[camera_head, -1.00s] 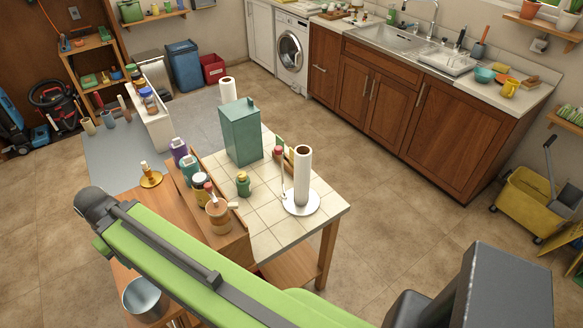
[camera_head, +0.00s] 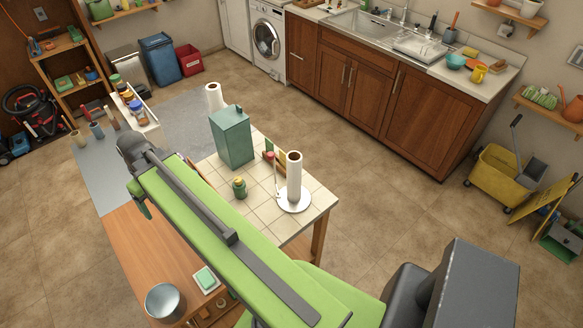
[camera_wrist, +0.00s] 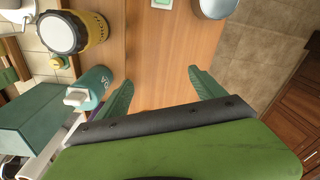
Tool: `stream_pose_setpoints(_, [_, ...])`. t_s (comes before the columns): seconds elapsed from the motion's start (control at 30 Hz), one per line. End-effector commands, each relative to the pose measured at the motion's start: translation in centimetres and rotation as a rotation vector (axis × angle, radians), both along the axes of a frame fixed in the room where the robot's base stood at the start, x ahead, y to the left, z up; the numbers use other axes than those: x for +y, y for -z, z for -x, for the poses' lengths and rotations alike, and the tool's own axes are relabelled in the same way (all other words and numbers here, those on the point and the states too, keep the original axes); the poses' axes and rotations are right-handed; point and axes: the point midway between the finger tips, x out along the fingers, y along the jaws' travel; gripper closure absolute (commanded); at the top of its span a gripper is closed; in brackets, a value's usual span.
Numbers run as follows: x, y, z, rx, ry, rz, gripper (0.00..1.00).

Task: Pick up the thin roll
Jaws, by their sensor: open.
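A slim white roll (camera_head: 294,178) stands upright on a round white holder near the front right corner of the tiled table. Another white roll (camera_head: 214,98) stands farther back, beyond the teal canister (camera_head: 232,138); I cannot tell for sure which one is the thin roll. My gripper (camera_wrist: 162,88) is open and empty above the wooden surface in the wrist view, apart from both rolls. In the head view my green arm reaches over the table's left side and hides part of it.
A teal bottle (camera_wrist: 97,82) stands just left of my gripper's left finger. A dark and yellow jar (camera_wrist: 72,32) is beyond it. A metal bowl (camera_head: 164,301) and a green sponge dish (camera_head: 206,279) sit on the wooden surface. Open floor lies right of the table.

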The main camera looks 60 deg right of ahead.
Motion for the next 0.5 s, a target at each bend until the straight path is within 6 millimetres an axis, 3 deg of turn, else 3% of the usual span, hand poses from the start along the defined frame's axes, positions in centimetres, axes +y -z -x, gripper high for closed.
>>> stream_pose_setpoints(0.03, [-1.6, -2.8, 0.0, -0.007, 0.003, -0.004, 0.21])
stream_pose_setpoints(0.1, [-4.5, -4.3, 0.3, -0.018, -0.004, -0.017, 0.21])
stream_pose_setpoints(0.37, [-14.8, -3.6, 3.3, -0.059, -0.047, -0.058, 0.21])
stream_pose_setpoints(0.5, [-22.5, -3.8, 7.2, -0.107, -0.076, -0.078, 0.21])
